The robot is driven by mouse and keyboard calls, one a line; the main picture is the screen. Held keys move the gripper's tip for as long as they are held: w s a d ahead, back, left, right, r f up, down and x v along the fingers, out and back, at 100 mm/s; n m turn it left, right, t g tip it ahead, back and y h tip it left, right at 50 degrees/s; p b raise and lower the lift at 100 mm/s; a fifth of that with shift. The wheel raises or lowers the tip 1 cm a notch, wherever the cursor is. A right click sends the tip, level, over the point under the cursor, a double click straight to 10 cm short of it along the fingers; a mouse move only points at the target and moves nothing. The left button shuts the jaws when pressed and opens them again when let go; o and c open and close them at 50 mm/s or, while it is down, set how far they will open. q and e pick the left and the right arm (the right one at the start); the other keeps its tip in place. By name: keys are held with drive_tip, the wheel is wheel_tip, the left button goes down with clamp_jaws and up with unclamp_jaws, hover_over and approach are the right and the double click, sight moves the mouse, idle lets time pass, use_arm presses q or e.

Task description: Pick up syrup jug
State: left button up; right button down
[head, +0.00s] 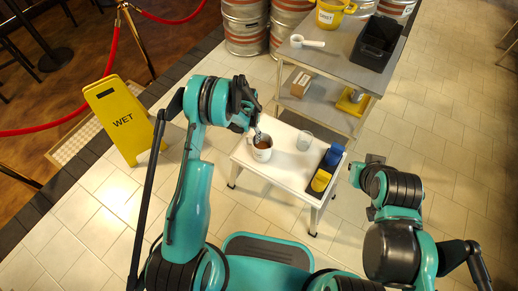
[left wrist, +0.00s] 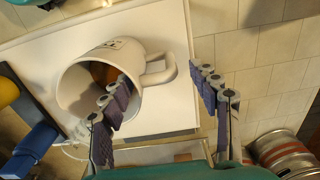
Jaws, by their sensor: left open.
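A white mug-shaped jug (head: 262,154) with a handle and brown contents stands on the small white table (head: 284,168); I take it for the syrup jug, though no readable label confirms this. My left gripper (head: 256,130) is over it, open. In the left wrist view the jug (left wrist: 150,110) lies between the fingers of my left gripper (left wrist: 163,80). One finger overlaps the jug's mouth; the other is beyond the handle (left wrist: 160,72). Whether either finger touches the jug is unclear. My right gripper (head: 372,162) is right of the table, its fingers unclear.
Behind is a metal cart (head: 335,50) with a yellow bucket (head: 331,14) and black bin (head: 377,42). A yellow WET sign (head: 122,120) stands left.

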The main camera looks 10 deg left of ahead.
sight(258, 147)
use_arm(q)
wheel_tip(258, 147, down, 8)
drive_tip(key=b, duration=0.3)
drive_tip(key=shift+w+r+b, duration=0.1)
drive_tip(key=shift+r+b, duration=0.1)
drive_tip(key=shift+b, duration=0.1)
drive_tip(key=shift+r, duration=0.1)
drive_tip(key=shift+c, duration=0.7)
drive_tip(key=c, duration=1.2)
